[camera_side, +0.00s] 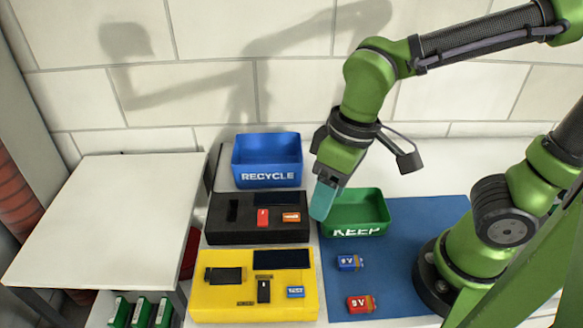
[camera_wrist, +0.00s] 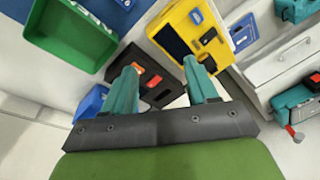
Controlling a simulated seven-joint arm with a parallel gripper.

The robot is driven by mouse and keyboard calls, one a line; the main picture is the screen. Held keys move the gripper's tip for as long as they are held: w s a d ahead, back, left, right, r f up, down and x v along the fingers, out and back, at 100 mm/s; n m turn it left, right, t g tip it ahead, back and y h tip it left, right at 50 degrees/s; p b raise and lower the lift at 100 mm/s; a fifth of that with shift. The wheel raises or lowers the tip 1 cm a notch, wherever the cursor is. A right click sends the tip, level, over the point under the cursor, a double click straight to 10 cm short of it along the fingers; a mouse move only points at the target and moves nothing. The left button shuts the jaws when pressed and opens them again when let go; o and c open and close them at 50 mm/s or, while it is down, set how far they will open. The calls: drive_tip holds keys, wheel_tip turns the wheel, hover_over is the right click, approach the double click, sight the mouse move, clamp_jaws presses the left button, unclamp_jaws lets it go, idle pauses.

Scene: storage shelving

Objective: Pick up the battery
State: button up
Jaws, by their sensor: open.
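In the side view a blue 9V battery (camera_side: 350,262) and a red 9V battery (camera_side: 361,303) lie on the blue mat (camera_side: 400,270). The black tray (camera_side: 280,237) holds a red item (camera_side: 263,217) and an orange item (camera_side: 291,217), both battery-like. The yellow tray (camera_side: 225,300) holds a small blue battery-like item (camera_side: 295,292). I cannot tell which battery the task means. My gripper (camera_side: 322,203) is open and empty, raised near the green KEEP bin (camera_side: 355,232). In the wrist view the black tray (camera_wrist: 172,97) shows between the teal fingers (camera_wrist: 161,76).
The blue RECYCLE bin (camera_side: 267,175) stands behind the black tray. A white-topped cabinet (camera_side: 100,215) is at the left, with several green items (camera_side: 141,313) below it. Both trays hold dark devices. The bins' raised walls stand near my gripper.

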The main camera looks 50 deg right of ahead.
drive_tip(key=s+a+f+n+g+h, duration=0.3)
drive_tip(key=s+a+f+n+h, duration=0.15)
drive_tip(key=a+n, duration=0.2)
drive_tip(key=g, duration=0.1)
hover_over(361, 303)
drive_tip(key=w+a, duration=0.1)
drive_tip(key=w, duration=0.1)
drive_tip(key=shift+h, duration=0.35)
drive_tip(key=f, duration=0.8)
drive_tip(key=shift+a+f, duration=0.2)
drive_tip(key=shift+f, duration=0.05)
drive_tip(key=shift+a+x, duration=0.15)
drive_tip(key=shift+x, duration=1.2)
drive_tip(key=shift+a+x, duration=0.2)
drive_tip(key=shift+x, duration=1.15)
drive_tip(key=shift+c, duration=0.3)
clamp_jaws()
